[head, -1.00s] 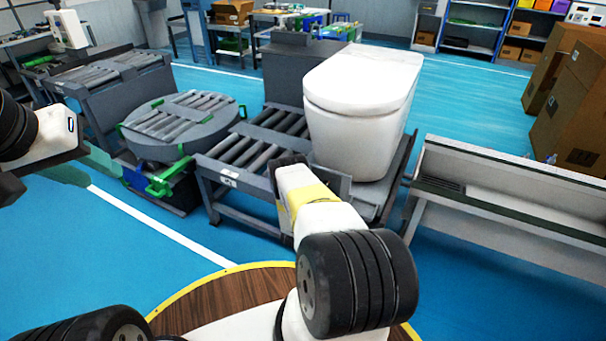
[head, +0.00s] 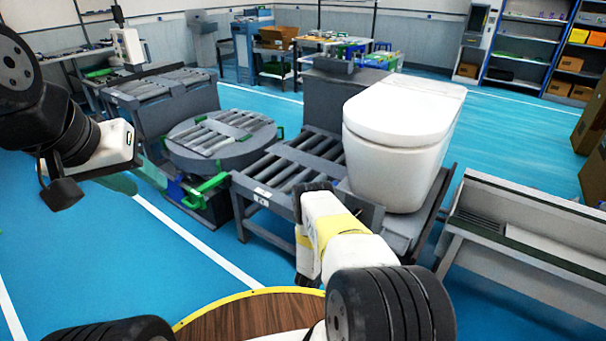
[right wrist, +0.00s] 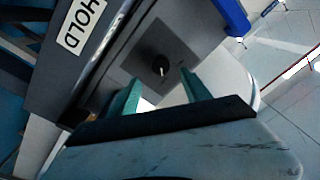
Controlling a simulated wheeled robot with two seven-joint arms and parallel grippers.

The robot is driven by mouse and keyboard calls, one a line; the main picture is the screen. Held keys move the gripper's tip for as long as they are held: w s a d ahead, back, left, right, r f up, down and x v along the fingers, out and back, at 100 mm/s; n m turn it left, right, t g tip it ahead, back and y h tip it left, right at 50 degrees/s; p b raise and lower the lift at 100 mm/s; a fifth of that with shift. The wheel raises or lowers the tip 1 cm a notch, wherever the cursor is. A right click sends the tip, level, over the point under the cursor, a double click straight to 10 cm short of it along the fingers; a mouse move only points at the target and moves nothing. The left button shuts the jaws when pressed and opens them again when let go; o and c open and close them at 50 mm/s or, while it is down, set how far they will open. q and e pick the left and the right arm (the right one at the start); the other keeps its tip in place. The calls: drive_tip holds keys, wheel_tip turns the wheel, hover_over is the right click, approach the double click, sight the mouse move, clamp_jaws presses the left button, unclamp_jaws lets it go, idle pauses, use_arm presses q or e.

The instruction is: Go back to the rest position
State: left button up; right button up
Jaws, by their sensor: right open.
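In the head view my left gripper (head: 137,178) hangs over the blue floor at the left, in front of the round roller table. Its two greenish fingers look apart with nothing between them. My right arm reaches forward at the centre, and its gripper is mostly hidden in the head view, low in front of the conveyor under the toilet. In the right wrist view my right gripper (right wrist: 163,94) is open. Its two green fingers point towards a grey panel with a dark knob (right wrist: 160,66), which shows beyond and between the fingertips.
A white toilet (head: 402,140) stands on the roller conveyor (head: 290,168). The round roller table (head: 222,136) is left of it. A long metal trough (head: 530,222) is at the right. A "HOLD" label (right wrist: 82,22) is near my right gripper. Blue floor is clear at the left.

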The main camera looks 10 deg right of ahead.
drive_tip(key=w+a+r+n+y, duration=0.25)
drive_tip(key=w+r+y, duration=0.25)
drive_tip(key=w+r, duration=1.15)
drive_tip(key=s+a+r+n+y, duration=0.2)
drive_tip(key=a+r+y, duration=0.25)
drive_tip(key=r, duration=0.75)
drive_tip(key=s+a+r+n+y, duration=0.1)
drive_tip(key=a+r+n+y, duration=0.15)
drive_tip(key=a+r, duration=0.7)
drive_tip(key=s+a+r+n+g+y, duration=0.1)
drive_tip(key=s+a+r+n+y, duration=0.15)
drive_tip(key=s+r, duration=0.6)
drive_tip(key=s+a+r+n+g+y, duration=0.1)
drive_tip(key=s+r+n+g, duration=0.15)
drive_tip(key=s+r, duration=0.6)
drive_tip(key=s+a+n+g, duration=0.1)
drive_tip(key=s+n, duration=0.4)
drive_tip(key=s, duration=2.1)
drive_tip(key=shift+s+a+f+n+g+y, duration=0.15)
drive_tip(key=shift+s+f+n+g+y, duration=0.15)
drive_tip(key=shift+g, duration=0.45)
